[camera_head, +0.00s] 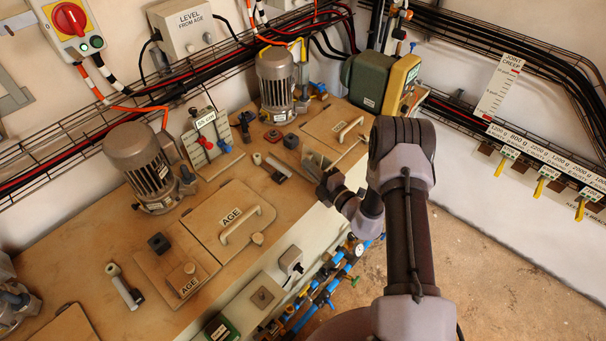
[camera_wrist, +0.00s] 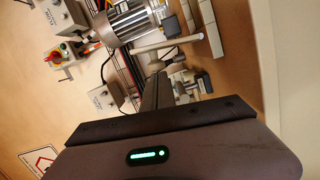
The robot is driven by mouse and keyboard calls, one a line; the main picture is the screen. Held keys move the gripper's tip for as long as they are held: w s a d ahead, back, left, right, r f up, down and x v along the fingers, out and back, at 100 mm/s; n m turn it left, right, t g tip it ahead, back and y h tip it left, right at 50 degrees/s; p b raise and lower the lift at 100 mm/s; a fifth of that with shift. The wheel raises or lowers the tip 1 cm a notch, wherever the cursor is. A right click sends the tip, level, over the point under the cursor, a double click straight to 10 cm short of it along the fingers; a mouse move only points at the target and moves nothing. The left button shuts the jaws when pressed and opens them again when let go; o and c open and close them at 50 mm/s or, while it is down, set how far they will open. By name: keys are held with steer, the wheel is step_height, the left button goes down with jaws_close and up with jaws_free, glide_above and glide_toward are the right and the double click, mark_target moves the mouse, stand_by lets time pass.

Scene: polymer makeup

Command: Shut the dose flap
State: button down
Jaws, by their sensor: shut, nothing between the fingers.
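My gripper (camera_head: 328,188) is at the front edge of the tan tank top, right of centre in the head view. Its fingers are shut and empty, and they show as a dark bar in the wrist view (camera_wrist: 156,92). A small pale flap (camera_head: 317,160) appears raised just behind the gripper. It is partly hidden by the gripper, and no label on it can be read. It is likely the dose flap. I cannot tell whether the gripper touches it.
A large lid with a handle (camera_head: 350,128) lies behind the gripper. Motors (camera_head: 140,160) (camera_head: 276,80) stand along the back. Blue pipes (camera_head: 330,287) run below the front edge.

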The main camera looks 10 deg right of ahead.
mark_target(322, 155)
steer(key=m, duration=0.1)
steer(key=w+d+m+p, duration=0.1)
steer(key=d+r+m+g+p, duration=0.1)
steer(key=m, duration=0.1)
steer(key=shift+w+d+r, duration=0.1)
steer(key=shift+w+d, duration=0.15)
steer(key=shift+w, duration=0.15)
steer(key=d+m, duration=0.1)
steer(key=w+d+m, duration=0.1)
steer(key=m, duration=0.1)
steer(key=shift+w+g+y, duration=0.25)
steer(key=shift+g+y, duration=0.05)
steer(key=shift+w+d+f+m, duration=0.15)
steer(key=shift+d+f+m, duration=0.1)
steer(key=shift+m, duration=0.15)
steer(key=shift+w+d+f+b, duration=0.6)
steer(key=shift+d+b, duration=0.2)
steer(key=shift+b, duration=0.1)
steer(key=shift+w+d+f+b, duration=0.55)
steer(key=shift+d+b, duration=0.2)
steer(key=shift+b, duration=0.1)
steer(key=shift+f, duration=0.1)
steer(key=shift+d, duration=0.1)
